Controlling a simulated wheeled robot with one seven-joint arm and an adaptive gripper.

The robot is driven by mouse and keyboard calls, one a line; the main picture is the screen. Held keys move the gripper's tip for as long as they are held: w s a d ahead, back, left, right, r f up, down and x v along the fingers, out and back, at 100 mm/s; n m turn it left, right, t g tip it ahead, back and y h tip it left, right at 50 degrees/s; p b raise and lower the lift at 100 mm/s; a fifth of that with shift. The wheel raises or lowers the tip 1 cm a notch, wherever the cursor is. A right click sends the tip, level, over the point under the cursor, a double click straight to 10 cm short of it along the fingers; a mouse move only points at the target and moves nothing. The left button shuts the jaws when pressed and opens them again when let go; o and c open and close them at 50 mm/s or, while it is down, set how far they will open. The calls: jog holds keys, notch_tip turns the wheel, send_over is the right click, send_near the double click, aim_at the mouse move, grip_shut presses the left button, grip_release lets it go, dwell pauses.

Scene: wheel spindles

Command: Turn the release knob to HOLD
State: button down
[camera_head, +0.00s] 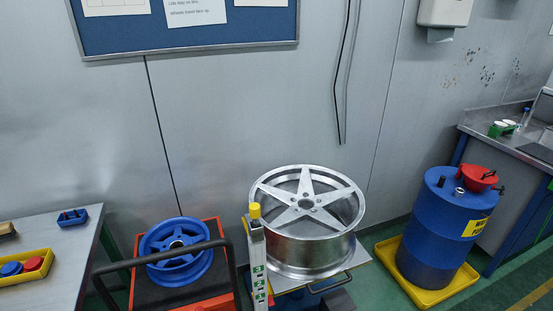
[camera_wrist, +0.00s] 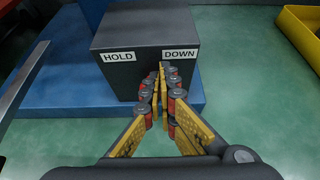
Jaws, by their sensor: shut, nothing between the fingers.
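A dark grey box (camera_wrist: 145,38) with white labels reading HOLD (camera_wrist: 118,56) on the left and DOWN (camera_wrist: 180,54) on the right stands on a blue base (camera_wrist: 60,75) in the wrist view. My gripper (camera_wrist: 161,74) is shut and empty, its fingertips in front of the box face, between the labels and close to DOWN. I cannot tell whether the fingertips touch the box. The release knob is not clearly visible; the fingers cover part of the face. My gripper does not show in the head view.
In the head view, a silver wheel (camera_head: 308,254) lies flat beside a post with a yellow cap (camera_head: 255,211). A blue wheel (camera_head: 176,250) lies on a red-edged cart at left. A blue drum (camera_head: 440,225) stands in a yellow tray (camera_head: 428,297) at right.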

jog(key=shift+s+a+f, duration=0.1)
jog(key=shift+a+f, duration=0.05)
jog(key=shift+f, duration=0.1)
dwell(0.3)
jog(key=shift+s+a, duration=0.1)
jog(key=shift+a, duration=0.15)
jog(key=shift+s+a, duration=0.3)
jog(key=shift+a, duration=0.45)
jog(key=shift+s+a+f, duration=0.1)
jog(key=shift+s+a, duration=0.05)
jog(key=shift+a, duration=0.15)
dwell(0.3)
jog(key=shift+s+d+r+p, duration=0.15)
jog(key=shift+s+d, duration=0.25)
jog(key=shift+s, duration=0.5)
jog(key=shift+s+d+r+p, duration=0.2)
jog(key=shift+s+d, duration=0.25)
jog(key=shift+s, duration=0.4)
jog(key=shift+s+d+r+p, duration=0.15)
jog(key=shift+s+d, duration=0.25)
jog(key=shift+s, duration=0.5)
